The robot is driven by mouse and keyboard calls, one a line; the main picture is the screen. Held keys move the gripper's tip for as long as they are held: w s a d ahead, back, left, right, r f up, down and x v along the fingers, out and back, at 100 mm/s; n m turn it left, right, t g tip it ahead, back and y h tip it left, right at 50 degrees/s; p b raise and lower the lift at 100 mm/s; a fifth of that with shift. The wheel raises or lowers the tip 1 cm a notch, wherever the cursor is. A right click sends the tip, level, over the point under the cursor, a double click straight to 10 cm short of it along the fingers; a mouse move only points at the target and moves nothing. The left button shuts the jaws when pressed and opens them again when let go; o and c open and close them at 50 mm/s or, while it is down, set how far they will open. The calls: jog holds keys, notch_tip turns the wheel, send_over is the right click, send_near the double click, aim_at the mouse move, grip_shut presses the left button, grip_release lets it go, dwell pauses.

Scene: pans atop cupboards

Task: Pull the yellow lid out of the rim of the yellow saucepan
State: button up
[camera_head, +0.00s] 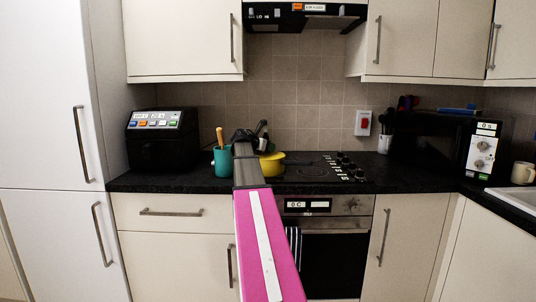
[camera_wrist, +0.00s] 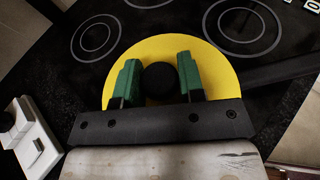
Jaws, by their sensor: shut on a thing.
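The yellow saucepan (camera_head: 272,166) is on the dark counter at the left of the hob, partly hidden behind my arm in the head view. The yellow lid (camera_wrist: 160,47) shows as a broad disc with a round black knob (camera_wrist: 160,84) in the wrist view. My gripper (camera_wrist: 159,74) has its green fingers shut on that knob, one on each side. In the head view my gripper is hard to make out beyond my arm. The lid hides the pan beneath it in the wrist view. I cannot tell whether the lid still touches the pan's rim.
A teal utensil pot (camera_head: 222,161) stands just left of the saucepan. A black air fryer (camera_head: 162,141) is farther left. The hob (camera_head: 318,166) is clear to the right, with a black microwave (camera_head: 428,140) beyond. The range hood (camera_head: 303,17) hangs above.

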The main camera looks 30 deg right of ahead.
jog(key=shift+r, duration=0.1)
notch_tip(320, 180, up, 13)
dwell(0.7)
